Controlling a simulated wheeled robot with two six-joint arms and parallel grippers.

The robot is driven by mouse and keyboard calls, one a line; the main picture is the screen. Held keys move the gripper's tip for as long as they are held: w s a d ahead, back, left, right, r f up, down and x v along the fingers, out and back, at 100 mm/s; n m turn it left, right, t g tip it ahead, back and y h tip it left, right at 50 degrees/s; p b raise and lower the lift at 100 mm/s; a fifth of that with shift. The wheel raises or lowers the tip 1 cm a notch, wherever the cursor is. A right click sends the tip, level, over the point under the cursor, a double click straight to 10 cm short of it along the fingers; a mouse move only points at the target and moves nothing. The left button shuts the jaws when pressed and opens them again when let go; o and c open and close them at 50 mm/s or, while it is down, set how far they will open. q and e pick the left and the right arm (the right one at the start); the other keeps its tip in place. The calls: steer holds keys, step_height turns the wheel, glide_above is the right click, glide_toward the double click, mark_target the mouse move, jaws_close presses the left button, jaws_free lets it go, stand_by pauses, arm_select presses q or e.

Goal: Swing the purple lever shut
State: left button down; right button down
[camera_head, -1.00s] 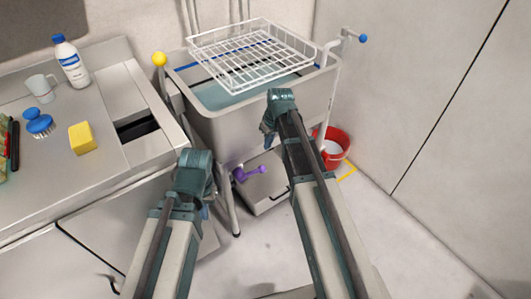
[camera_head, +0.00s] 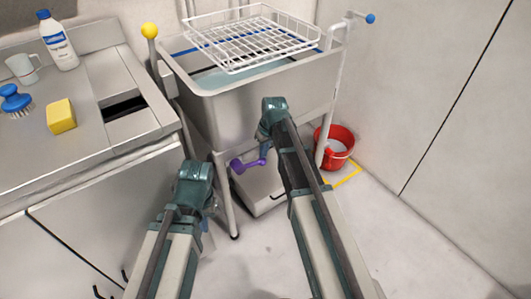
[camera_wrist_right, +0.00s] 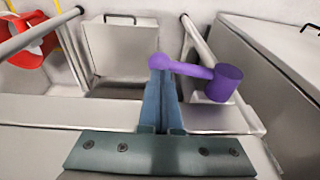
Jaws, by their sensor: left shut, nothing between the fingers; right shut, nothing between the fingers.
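The purple lever (camera_head: 248,164) sits low under the sink tub, with its thick cylindrical knob to the left and its thin arm running right. It also shows in the right wrist view (camera_wrist_right: 190,70), with the knob (camera_wrist_right: 222,84) at right. My right gripper (camera_head: 265,147) is shut and empty, pointing down at the lever's thin right end. In the right wrist view its closed fingertips (camera_wrist_right: 160,68) overlap that rounded end; I cannot tell whether they touch it. My left gripper (camera_head: 209,207) is shut and empty, low beside the counter front, left of the lever.
The sink tub (camera_head: 225,115) with a white wire rack (camera_head: 250,40) stands above the lever. A grey box with a handle (camera_wrist_right: 125,55) is on the floor. A red bucket (camera_head: 335,148) stands to the right. The counter (camera_head: 90,85) holds a yellow sponge (camera_head: 61,116).

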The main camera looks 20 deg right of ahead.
steer(key=shift+w+a+f+b, duration=0.1)
steer(key=shift+f+b, duration=0.2)
steer(key=shift+f, duration=0.4)
arm_select(q)
steer(key=shift+f, duration=0.65)
